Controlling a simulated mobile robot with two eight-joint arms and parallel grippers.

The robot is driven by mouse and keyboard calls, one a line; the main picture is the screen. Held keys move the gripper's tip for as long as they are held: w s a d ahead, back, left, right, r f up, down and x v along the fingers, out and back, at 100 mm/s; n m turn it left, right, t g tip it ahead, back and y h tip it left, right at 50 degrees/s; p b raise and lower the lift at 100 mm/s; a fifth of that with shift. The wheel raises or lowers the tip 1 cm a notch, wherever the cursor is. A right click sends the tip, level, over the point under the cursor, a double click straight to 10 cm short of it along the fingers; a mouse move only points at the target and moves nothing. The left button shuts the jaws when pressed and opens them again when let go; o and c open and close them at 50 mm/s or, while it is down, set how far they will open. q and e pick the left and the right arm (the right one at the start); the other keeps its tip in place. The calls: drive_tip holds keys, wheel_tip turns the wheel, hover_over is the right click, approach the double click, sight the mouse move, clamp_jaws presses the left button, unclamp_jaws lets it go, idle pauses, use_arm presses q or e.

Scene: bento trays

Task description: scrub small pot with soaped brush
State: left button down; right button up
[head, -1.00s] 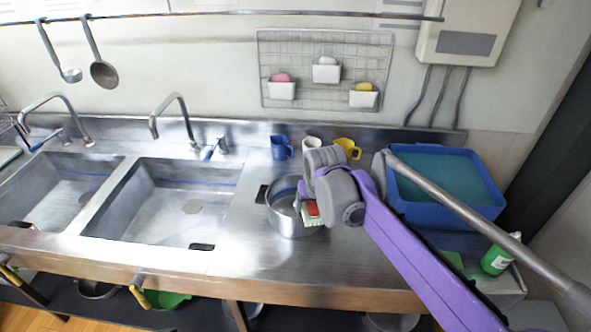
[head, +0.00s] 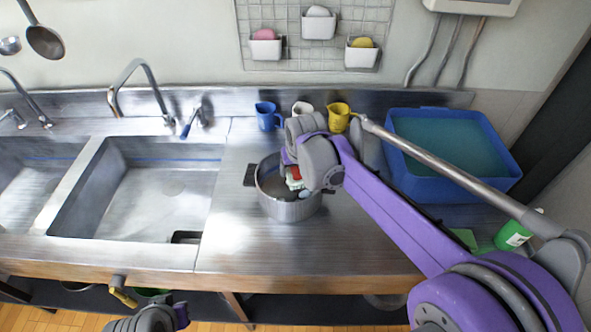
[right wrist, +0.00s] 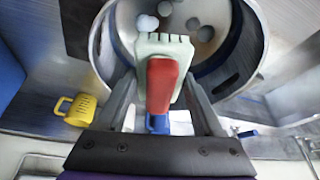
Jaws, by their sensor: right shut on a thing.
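The small steel pot (head: 290,208) stands on the counter right of the sinks, and its open top shows in the right wrist view (right wrist: 248,48). Several grey round blobs (right wrist: 165,9) lie inside it. In the head view the brush (head: 294,178) is at the pot's mouth, partly hidden by my gripper (head: 298,168); contact with the pot's inside cannot be told. My left gripper (head: 150,318) is at the bottom edge, its fingers unclear.
Blue (head: 266,116), white (head: 302,108) and yellow (head: 339,116) mugs stand behind the pot. A blue tub (head: 450,178) and a green bottle (head: 512,236) are at right. The sink (head: 150,190) at left is empty. The counter in front of the pot is clear.

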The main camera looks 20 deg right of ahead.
sight(306, 190)
drive_tip(key=shift+w+f, duration=0.25)
drive_tip(key=shift+f, duration=0.35)
drive_tip(key=shift+s+f+b, duration=0.15)
drive_tip(key=shift+f+b, duration=0.6)
drive_tip(key=shift+b, duration=0.05)
drive_tip(key=shift+f+b, duration=1.05)
drive_tip(key=shift+f, duration=0.5)
drive_tip(key=shift+f+b, duration=0.6)
drive_tip(key=shift+f, duration=0.4)
drive_tip(key=shift+s+d+r, duration=0.1)
drive_tip(key=shift+s+d, duration=0.2)
drive_tip(key=shift+d, duration=0.55)
drive_tip(key=shift+s+d, duration=0.25)
drive_tip(key=shift+d, duration=0.55)
